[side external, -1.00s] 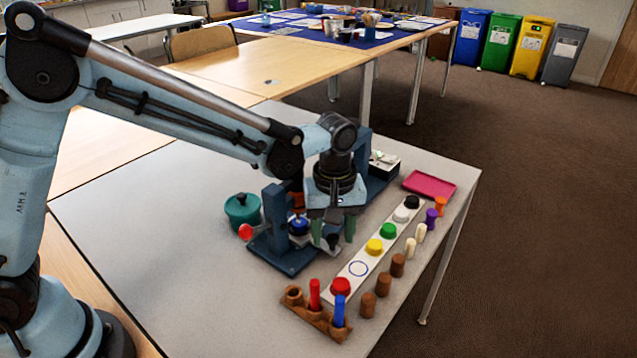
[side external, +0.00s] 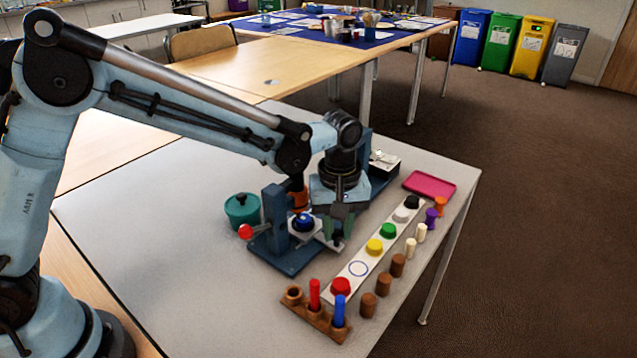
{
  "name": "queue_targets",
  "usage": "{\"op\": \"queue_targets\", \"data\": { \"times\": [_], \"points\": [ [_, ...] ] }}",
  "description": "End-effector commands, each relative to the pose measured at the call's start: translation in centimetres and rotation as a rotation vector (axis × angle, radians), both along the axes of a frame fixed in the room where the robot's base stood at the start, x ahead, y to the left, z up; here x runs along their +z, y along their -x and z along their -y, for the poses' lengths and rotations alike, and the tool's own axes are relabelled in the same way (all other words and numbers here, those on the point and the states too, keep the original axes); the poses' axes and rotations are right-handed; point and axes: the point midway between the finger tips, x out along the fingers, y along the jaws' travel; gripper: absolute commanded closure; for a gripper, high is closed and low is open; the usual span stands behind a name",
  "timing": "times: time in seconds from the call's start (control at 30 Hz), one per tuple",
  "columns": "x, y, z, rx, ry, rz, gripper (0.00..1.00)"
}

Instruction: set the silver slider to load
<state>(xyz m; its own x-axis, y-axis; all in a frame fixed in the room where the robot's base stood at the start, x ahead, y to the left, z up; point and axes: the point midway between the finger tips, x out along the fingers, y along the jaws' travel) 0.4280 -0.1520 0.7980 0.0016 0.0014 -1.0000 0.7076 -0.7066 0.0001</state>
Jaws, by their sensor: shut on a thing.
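The blue fixture (side external: 287,262) stands on the grey table, with upright posts and a round dark-blue piece (side external: 302,222) in it. The silver slider (side external: 327,241) shows as a small grey bar with a dark knob at the fixture's right side, partly hidden by my gripper. My gripper (side external: 338,228) points down over it, its greenish fingers on either side, and looks shut on the slider. The exact contact is too small to see. No load mark can be read in this view.
A white strip (side external: 358,269) with coloured knobs runs along the right, beside several wooden and coloured pegs. A brown peg holder (side external: 316,318), a teal pot (side external: 242,209), a red ball (side external: 245,231) and a pink tray (side external: 429,185) are near. The table's left front is clear.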

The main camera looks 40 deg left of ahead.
Motion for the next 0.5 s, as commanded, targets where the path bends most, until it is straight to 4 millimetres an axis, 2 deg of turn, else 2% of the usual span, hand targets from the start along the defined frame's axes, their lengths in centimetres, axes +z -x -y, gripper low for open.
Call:
{"op": "queue_targets", "data": {
  "times": [0.1,0.3,0.5],
  "points": [
    [0.0,-2.3,0.0,0.002,0.001,-0.001,1.0],
    [0.0,-5.6,0.0,0.0,0.002,-0.002,1.0],
    [0.0,-7.1,0.0,0.0,0.003,-0.003,1.0]
  ]
}}
